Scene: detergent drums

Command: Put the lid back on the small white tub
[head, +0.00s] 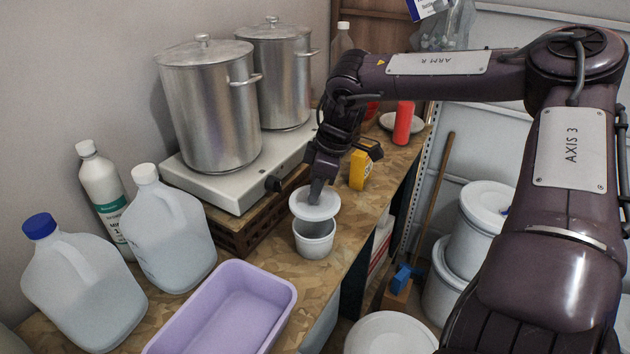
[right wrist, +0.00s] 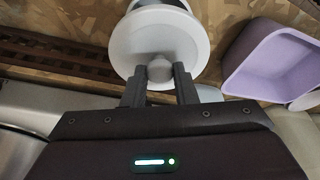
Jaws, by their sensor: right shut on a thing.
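The small white tub (head: 315,244) stands on the wooden counter, with part of its opening showing. The white lid (head: 316,205) is above the tub, apart from it and a little toward the back. My right gripper (head: 317,188) is shut on the lid's knob and holds it from above. In the right wrist view the two fingers close on the round knob (right wrist: 160,70) of the lid (right wrist: 150,40), and a bit of the tub (right wrist: 160,4) shows beyond it. My left gripper is in neither view.
A lilac basin (head: 232,308) is at the counter's front. Clear jugs (head: 165,235) stand left. Behind are a hot plate (head: 240,165) with steel pots (head: 210,110), a yellow box (head: 360,170) and a red cylinder (head: 403,123). The counter's right edge is close to the tub.

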